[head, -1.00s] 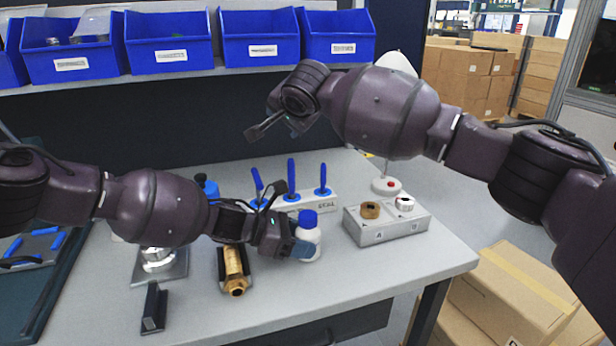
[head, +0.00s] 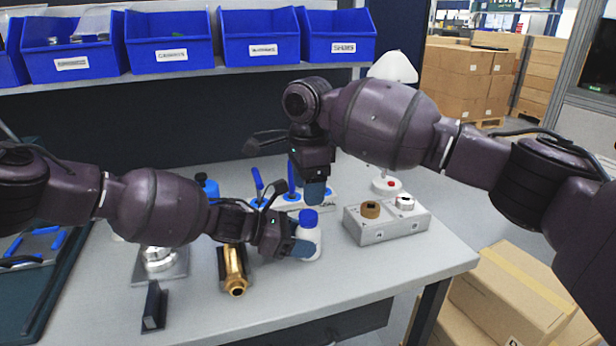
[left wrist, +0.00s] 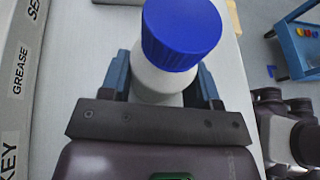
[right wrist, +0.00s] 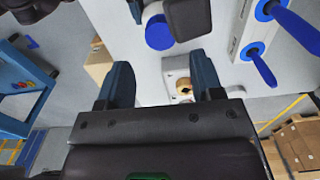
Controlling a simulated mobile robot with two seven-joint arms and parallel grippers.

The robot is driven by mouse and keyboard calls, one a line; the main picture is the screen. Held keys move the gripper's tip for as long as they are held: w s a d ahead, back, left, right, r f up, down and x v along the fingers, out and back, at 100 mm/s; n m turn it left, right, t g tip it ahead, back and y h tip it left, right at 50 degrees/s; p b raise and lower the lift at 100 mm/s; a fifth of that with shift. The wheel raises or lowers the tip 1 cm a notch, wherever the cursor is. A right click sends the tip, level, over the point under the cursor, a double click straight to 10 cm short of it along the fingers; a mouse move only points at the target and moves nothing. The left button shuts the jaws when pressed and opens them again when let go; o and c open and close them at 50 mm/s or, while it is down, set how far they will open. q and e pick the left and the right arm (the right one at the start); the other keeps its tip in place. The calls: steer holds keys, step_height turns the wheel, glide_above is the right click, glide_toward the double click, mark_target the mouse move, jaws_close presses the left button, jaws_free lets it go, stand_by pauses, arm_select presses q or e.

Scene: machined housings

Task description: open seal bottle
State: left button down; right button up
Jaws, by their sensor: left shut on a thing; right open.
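The seal bottle (head: 309,236) is white with a blue screw cap (head: 308,218) and stands upright on the bench. My left gripper (head: 298,245) is shut on the bottle's white body, below the cap. In the left wrist view the bottle (left wrist: 165,82) sits between the two fingers (left wrist: 163,88), with its blue cap (left wrist: 180,34) on. My right gripper (head: 313,192) is open and empty, pointing down above and slightly behind the cap. In the right wrist view the blue cap (right wrist: 159,33) shows beyond the open fingers (right wrist: 164,84).
A rack with blue-handled tools (head: 321,202) stands behind the bottle. A grey block (head: 395,229) with brass and silver fittings is to the right. A brass part (head: 233,268) in a cradle and a black upright holder (head: 153,308) are left. The bench's front right is clear.

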mark_target(308, 214)
steer(key=shift+f, duration=3.1)
steer(key=c, duration=0.9)
steer(key=o, duration=1)
steer(key=shift+r, duration=0.1)
steer(key=shift+r, duration=3.75)
steer(key=shift+c, duration=0.5)
steer(key=shift+f, duration=3.85)
